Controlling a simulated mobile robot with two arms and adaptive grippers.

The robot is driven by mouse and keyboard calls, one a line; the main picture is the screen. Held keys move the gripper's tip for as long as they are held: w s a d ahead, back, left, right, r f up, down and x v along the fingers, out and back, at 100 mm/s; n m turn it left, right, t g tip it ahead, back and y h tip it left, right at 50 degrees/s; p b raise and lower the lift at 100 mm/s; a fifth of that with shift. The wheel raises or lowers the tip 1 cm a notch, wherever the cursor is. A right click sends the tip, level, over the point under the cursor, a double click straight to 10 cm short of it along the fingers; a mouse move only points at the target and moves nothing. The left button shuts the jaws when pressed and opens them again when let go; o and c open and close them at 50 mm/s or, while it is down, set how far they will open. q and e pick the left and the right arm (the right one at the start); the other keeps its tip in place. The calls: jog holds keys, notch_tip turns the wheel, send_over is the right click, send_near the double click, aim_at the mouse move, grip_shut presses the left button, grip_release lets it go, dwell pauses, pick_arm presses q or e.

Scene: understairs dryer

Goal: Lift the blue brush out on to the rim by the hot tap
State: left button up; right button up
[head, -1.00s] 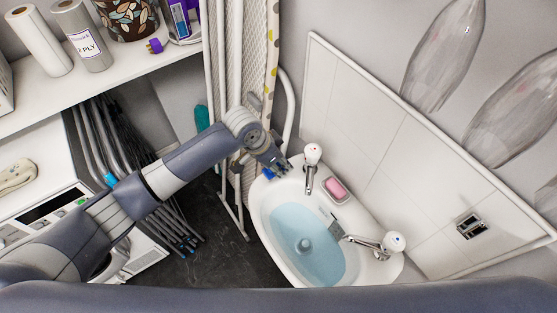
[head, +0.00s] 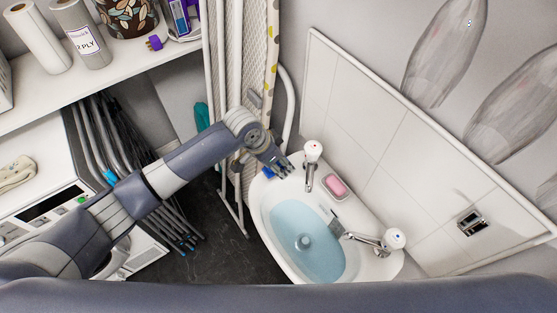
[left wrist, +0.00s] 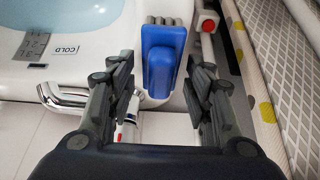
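The blue brush (head: 268,173) lies on the white rim (head: 257,195) at the far left end of the basin, beside the hot tap (head: 312,152), which has a red mark. In the left wrist view the brush (left wrist: 162,62) shows its blue back and grey-blue bristles. My left gripper (head: 284,170) is over this corner of the rim. Its fingers (left wrist: 160,75) stand apart, one on each side of the brush in the picture, with visible gaps. I cannot tell how far above the brush the tips are. My right gripper is out of view.
The basin holds bluish water around a grey upright piece (head: 304,243). The ironing board (head: 258,80) stands close to the left of my gripper. A tiled wall is behind the basin.

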pick_arm(q)
jog(key=v, duration=1.2)
dwell(0.4)
